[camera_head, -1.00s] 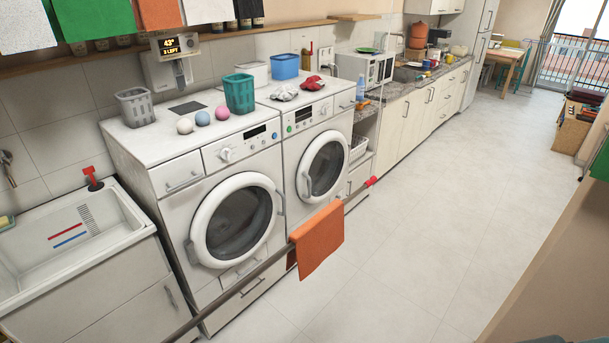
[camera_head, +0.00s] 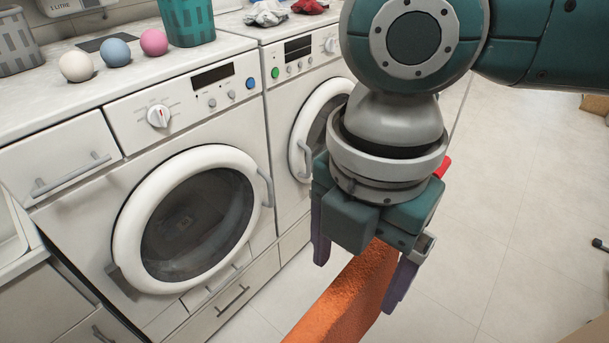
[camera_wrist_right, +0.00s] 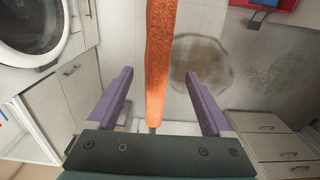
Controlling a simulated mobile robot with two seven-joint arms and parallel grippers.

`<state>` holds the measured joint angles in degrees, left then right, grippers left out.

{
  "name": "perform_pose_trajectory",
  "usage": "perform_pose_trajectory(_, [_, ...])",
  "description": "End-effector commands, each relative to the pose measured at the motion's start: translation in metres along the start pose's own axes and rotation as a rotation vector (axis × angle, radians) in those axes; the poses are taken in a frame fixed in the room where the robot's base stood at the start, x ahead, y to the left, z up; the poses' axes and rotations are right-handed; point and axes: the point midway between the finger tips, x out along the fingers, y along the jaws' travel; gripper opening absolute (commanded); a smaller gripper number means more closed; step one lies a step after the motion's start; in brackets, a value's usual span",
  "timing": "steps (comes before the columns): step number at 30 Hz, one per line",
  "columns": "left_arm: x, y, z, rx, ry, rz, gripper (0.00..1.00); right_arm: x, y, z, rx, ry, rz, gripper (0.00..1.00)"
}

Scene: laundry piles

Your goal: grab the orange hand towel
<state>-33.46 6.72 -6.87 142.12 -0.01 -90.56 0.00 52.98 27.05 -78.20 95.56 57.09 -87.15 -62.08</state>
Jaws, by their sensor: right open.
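The orange hand towel (camera_head: 345,302) hangs in front of the washing machines, partly hidden behind my right gripper in the head view. My right gripper (camera_head: 358,278) is above it, pointing down, with its purple fingers open on either side. In the right wrist view the towel (camera_wrist_right: 160,48) shows as a narrow orange strip between the open fingers (camera_wrist_right: 159,76), with a gap on both sides. The fingers are not closed on it. The rod under the towel is mostly hidden; its red end (camera_head: 442,167) shows beside my wrist. My left gripper is not in view.
Two front-loading washing machines (camera_head: 132,112) stand behind and left, with small balls and a teal basket (camera_head: 187,20) on top. A white sink unit (camera_head: 8,240) is at far left. Open tiled floor (camera_head: 530,230) lies to the right.

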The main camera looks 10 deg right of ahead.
Motion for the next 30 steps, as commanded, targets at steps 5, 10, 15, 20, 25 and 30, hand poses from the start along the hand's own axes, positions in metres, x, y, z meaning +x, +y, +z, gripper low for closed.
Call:
perform_pose_trajectory(5, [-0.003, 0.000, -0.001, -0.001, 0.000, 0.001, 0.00, 0.015, 0.000, -0.001, 0.000, 0.000, 0.000, 0.84])
perform_pose_trajectory(10, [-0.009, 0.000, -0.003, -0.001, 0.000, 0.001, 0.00, 0.039, 0.002, -0.003, 0.002, 0.000, -0.002, 0.84])
perform_pose_trajectory(15, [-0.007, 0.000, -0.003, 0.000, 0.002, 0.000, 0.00, 0.061, 0.002, -0.003, 0.002, 0.000, 0.000, 0.84])
perform_pose_trajectory(20, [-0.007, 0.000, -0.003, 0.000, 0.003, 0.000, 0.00, 0.064, 0.002, -0.003, 0.000, -0.001, 0.002, 0.84])
perform_pose_trajectory(25, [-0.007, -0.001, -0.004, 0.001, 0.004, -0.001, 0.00, 0.063, 0.002, -0.003, 0.000, -0.001, 0.002, 0.77])
perform_pose_trajectory(30, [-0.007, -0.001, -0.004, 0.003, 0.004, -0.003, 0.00, 0.063, 0.003, -0.003, 0.001, 0.000, 0.002, 0.57])
